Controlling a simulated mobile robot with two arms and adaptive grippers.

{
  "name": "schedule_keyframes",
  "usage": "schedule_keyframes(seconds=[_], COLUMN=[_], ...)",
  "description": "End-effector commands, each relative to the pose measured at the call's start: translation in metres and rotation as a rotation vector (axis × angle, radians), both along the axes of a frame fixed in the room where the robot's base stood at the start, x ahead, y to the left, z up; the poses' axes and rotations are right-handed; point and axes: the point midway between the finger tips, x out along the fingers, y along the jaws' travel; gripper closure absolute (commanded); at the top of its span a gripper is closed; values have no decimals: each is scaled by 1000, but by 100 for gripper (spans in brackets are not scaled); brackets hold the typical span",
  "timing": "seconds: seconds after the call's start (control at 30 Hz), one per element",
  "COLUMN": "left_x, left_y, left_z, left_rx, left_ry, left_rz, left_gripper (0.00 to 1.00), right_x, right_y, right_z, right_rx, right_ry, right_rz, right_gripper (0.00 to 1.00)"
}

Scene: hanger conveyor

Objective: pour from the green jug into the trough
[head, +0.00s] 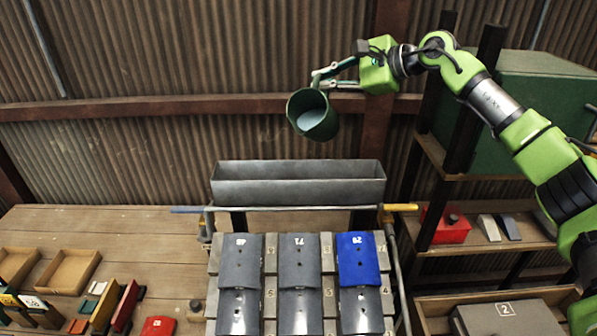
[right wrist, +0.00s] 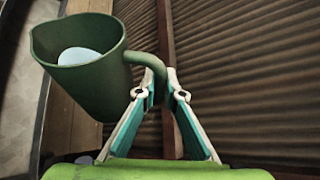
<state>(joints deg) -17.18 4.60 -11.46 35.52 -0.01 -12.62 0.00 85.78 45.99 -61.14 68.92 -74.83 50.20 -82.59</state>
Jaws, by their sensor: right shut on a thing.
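The green jug (head: 313,115) is held in the air above the grey trough (head: 298,190), tilted a little, with pale bluish contents visible inside. The jug also shows in the right wrist view (right wrist: 88,85), where its handle sits between the fingertips. My right gripper (head: 318,80) is shut on the jug's handle; its fingers also show in the right wrist view (right wrist: 163,92). No stream leaves the jug. The trough is a long, open box behind the rack, and its floor is mostly hidden. My left gripper is not in view.
Below the trough stands a rack with grey numbered plates (head: 299,260) and a blue one (head: 358,259). A rail with a yellow end (head: 402,207) runs in front of the trough. Shelves with a red box (head: 446,226) stand right. Wooden trays (head: 70,271) lie left.

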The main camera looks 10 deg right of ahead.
Motion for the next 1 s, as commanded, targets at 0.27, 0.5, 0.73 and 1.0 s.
schedule_keyframes(seconds=[0.27, 0.5, 0.73, 1.0], left_x=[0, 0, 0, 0], left_y=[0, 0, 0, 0], left_z=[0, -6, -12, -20], left_rx=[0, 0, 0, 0], left_ry=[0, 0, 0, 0], left_rz=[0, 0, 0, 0], left_gripper=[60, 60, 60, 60], right_x=[0, -1, -3, -5], right_y=[0, 1, 2, 3], right_z=[3, 2, 2, 3], right_rx=[3, -11, -31, -53], right_ry=[-5, -22, -48, -80], right_rz=[-1, 0, 0, 0], right_gripper=[100, 100, 100, 100])
